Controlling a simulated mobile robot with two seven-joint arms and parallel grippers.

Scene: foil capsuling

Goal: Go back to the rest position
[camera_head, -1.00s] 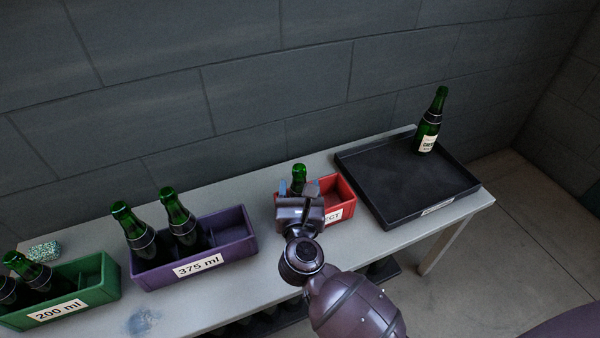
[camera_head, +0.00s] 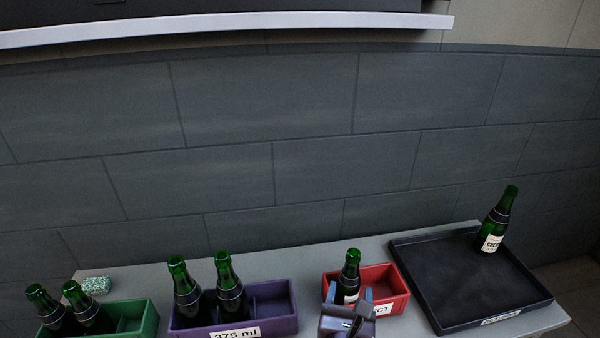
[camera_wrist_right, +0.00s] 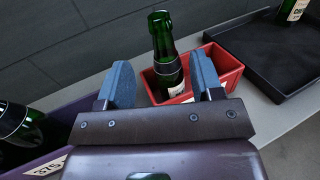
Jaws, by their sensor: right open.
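My right gripper (camera_head: 347,308) is low in the head view, in front of the red box (camera_head: 393,288). In the right wrist view its two blue-padded fingers (camera_wrist_right: 160,84) are apart, with nothing held between them. A green bottle (camera_head: 350,274) stands in the red box; in the wrist view the bottle (camera_wrist_right: 164,55) shows beyond the fingertips, apart from them. Its lower part is partly hidden by the gripper and box wall. My left gripper is in neither view.
A purple "375 ml" box (camera_head: 284,323) and a green "200 ml" box (camera_head: 150,320) each hold two visible bottles. A black tray (camera_head: 470,285) at right holds one labelled bottle (camera_head: 496,222). A speckled block (camera_head: 96,285) lies at the back left. A pale ledge (camera_head: 230,24) crosses the wall above.

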